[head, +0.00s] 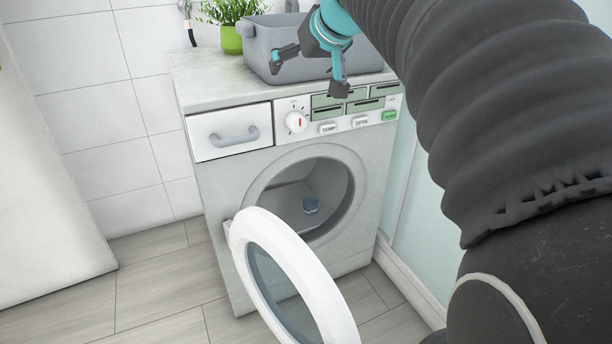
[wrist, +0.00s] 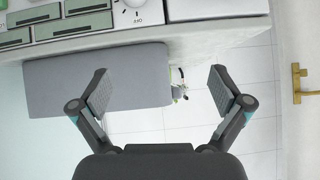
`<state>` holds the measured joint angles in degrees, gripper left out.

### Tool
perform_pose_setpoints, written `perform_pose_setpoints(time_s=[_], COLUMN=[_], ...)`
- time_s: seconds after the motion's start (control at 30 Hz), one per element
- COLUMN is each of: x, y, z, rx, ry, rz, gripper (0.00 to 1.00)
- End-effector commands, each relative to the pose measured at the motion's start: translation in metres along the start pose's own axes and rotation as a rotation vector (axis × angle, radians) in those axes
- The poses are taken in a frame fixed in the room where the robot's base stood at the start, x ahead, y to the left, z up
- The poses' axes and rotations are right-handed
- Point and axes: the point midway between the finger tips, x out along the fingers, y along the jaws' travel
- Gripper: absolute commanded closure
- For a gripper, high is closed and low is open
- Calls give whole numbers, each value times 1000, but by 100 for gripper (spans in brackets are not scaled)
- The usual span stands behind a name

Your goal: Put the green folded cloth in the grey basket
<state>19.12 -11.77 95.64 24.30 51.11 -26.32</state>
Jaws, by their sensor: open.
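The grey basket (head: 258,52) stands on top of the washing machine in the head view. Its grey wall also fills the left of the wrist view (wrist: 60,85). My gripper (head: 310,74) is open, with its fingers spread in front of the basket and above the machine's front edge. In the wrist view the gripper (wrist: 160,86) has nothing between its fingers. I cannot make out a green folded cloth in either view. The inside of the basket is mostly hidden by its wall and my gripper.
The washing machine (head: 225,180) has its round door (head: 258,225) swung open into the room. A green plant pot (head: 231,40) stands behind the basket at left. Open floor (head: 150,285) lies to the left.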

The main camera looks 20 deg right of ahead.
Motion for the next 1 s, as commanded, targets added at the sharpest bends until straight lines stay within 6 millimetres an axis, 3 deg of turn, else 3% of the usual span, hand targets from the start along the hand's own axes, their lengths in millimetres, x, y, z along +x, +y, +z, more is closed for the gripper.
perform_pose_setpoints(time_s=[0.1,0.3,0.5,0.6,0.77,1.0], x=[-7,-17,-24,-25,-26,-25], y=[-35,-70,-85,-86,-80,-80], z=[65,180,287,323,350,353], rx=[5,6,-12,-20,-25,-25], ry=[-85,-220,-324,-357,-380,-384], rz=[-3,16,50,66,80,81], gripper=[0,0,0,0,0,0])
